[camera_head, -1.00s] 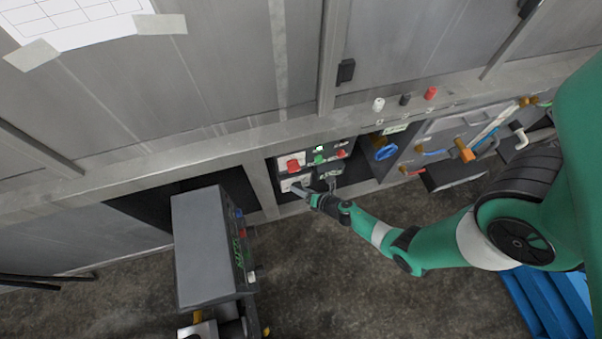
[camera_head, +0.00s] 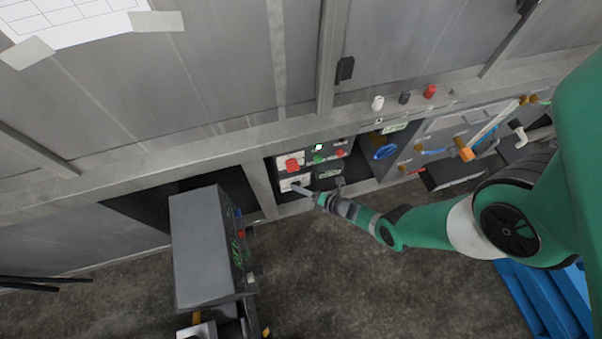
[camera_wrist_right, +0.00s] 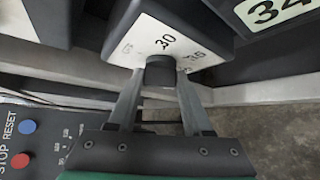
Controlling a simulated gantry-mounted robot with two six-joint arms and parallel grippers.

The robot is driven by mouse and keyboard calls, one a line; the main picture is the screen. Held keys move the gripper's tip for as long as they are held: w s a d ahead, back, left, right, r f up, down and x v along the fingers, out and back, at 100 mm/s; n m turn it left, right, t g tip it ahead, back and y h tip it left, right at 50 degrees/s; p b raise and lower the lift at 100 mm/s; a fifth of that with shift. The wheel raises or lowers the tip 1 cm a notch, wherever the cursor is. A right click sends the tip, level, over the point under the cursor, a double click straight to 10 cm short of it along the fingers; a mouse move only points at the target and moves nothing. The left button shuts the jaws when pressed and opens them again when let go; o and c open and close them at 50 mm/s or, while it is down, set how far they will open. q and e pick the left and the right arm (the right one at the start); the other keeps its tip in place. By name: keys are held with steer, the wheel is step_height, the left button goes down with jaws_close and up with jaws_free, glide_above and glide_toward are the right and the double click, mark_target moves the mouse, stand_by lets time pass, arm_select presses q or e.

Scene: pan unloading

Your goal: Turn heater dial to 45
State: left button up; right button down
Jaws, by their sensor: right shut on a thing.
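The heater dial is a small dark knob (camera_wrist_right: 160,70) on a white plate (camera_wrist_right: 143,40) with printed numbers. A 30 is readable above the knob; the marks to its right are partly cut off or hard to read. My right gripper (camera_wrist_right: 160,84) has one finger on each side of the knob and is shut on it. In the head view my right gripper (camera_head: 312,194) reaches the lower white plate (camera_head: 291,184) of the control panel. The knob's pointer is not visible. My left gripper is out of view.
A red knob (camera_head: 292,165), a green button (camera_head: 319,159) and a red button (camera_head: 340,153) sit close above the gripper. A grey box (camera_head: 205,248) stands to the left. A blue valve handle (camera_head: 385,152) is at the right. Bare floor lies in front.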

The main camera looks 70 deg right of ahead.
stand_by(0.3)
steer(key=shift+c, duration=1.6)
jaws_free()
steer(key=p+v, duration=0.6)
steer(key=v, duration=0.5)
steer(key=shift+s+a, duration=0.15)
steer(key=shift+s, duration=0.15)
